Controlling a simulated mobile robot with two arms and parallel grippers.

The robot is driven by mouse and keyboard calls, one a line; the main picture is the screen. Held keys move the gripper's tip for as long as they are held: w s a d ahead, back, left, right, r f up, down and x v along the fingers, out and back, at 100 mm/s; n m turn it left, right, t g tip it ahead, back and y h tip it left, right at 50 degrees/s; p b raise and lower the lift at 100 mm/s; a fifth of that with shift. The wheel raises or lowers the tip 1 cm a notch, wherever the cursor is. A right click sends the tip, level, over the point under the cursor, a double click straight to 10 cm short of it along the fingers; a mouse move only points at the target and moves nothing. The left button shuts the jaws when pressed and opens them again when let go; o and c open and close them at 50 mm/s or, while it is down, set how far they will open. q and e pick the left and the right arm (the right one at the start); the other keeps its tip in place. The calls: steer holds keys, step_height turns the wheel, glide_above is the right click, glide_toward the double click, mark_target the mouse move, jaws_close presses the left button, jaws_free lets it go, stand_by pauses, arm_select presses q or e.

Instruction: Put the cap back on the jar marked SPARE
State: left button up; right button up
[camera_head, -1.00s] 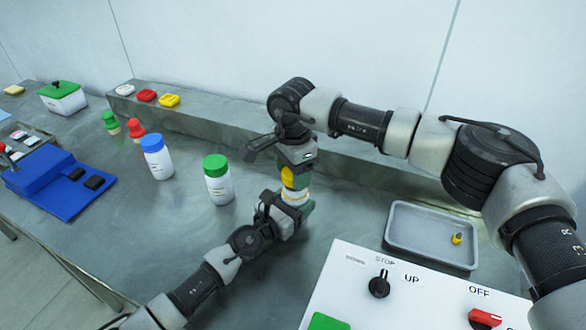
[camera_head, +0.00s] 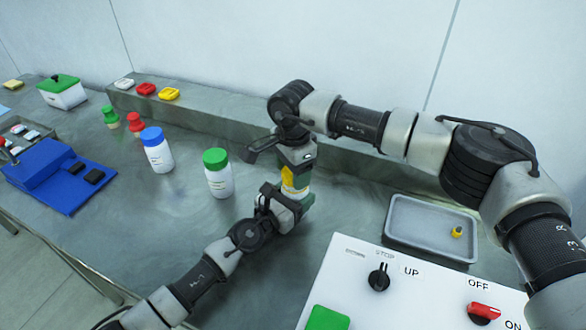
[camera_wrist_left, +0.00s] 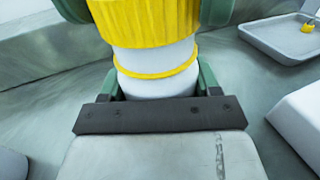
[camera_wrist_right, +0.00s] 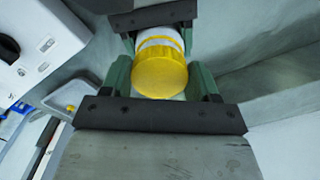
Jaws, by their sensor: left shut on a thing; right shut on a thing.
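The jar is white with a yellow ring at its neck; it stands in the left wrist view (camera_wrist_left: 155,82) with the yellow cap (camera_wrist_left: 148,20) directly above the ring. My left gripper (camera_head: 292,205) is shut around the jar body from the front. My right gripper (camera_head: 290,180) comes from above and is shut on the yellow cap, which also shows in the right wrist view (camera_wrist_right: 159,72) between the green fingers. A white strip shows between cap and ring in the left wrist view. I cannot tell whether the cap is seated. No SPARE label is visible on this jar.
A green-capped jar (camera_head: 219,178) and a blue-capped jar (camera_head: 158,155) stand to the left. A grey tray (camera_head: 400,250) with a small yellow item lies to the right, behind a white control panel (camera_head: 350,290). A raised ledge (camera_head: 215,119) runs along the wall.

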steer(key=shift+f, duration=0.55)
